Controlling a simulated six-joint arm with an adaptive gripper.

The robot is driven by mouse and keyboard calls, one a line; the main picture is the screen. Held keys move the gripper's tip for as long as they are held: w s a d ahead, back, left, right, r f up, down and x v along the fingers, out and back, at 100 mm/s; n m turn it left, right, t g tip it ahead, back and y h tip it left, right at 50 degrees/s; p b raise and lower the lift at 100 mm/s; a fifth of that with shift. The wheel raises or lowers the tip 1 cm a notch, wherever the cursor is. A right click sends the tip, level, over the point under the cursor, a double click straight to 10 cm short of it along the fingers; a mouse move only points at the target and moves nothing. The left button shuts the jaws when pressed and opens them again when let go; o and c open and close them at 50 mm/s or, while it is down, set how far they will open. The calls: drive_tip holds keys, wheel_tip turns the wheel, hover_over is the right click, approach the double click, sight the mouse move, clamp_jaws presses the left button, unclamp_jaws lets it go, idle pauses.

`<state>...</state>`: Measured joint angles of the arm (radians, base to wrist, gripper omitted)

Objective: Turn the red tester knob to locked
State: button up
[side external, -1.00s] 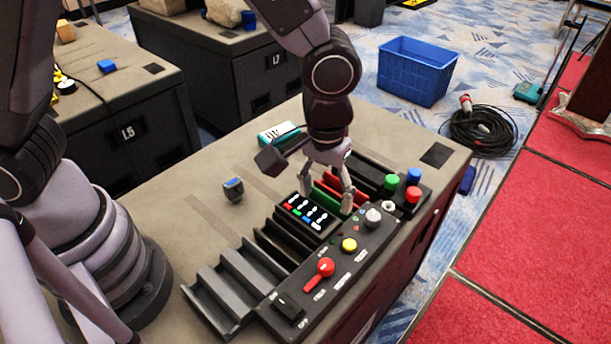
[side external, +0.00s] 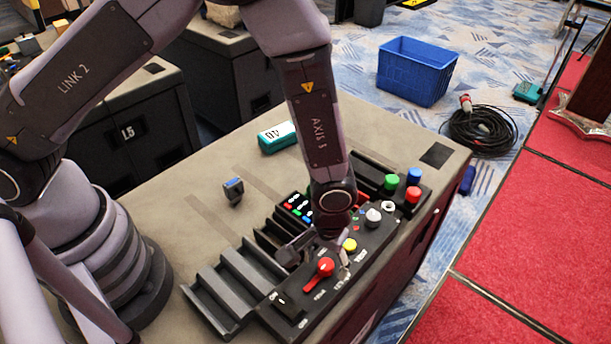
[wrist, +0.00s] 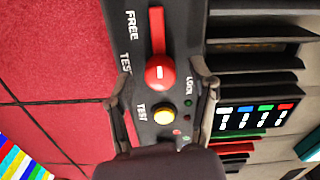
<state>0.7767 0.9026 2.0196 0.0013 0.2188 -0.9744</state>
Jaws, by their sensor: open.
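The red tester knob (side external: 326,266) sits on the black control panel (side external: 375,254), its pointer toward the lower left in the side view. In the wrist view the red knob (wrist: 160,72) has its pointer toward the top, on the side of the FREE label; a LOCK label (wrist: 188,90) is on the right. My gripper (side external: 319,262) is open just above the panel at the knob. In the wrist view my gripper (wrist: 160,68) has one finger on each side of the knob, with gaps visible. I cannot tell its exact height.
A yellow button (wrist: 163,117) is close beside the knob. Slotted racks (side external: 240,278) lie alongside. A teal device (side external: 277,137) rests behind on the bench.

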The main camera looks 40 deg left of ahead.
drive_tip(key=shift+f, duration=0.25)
clamp_jaws()
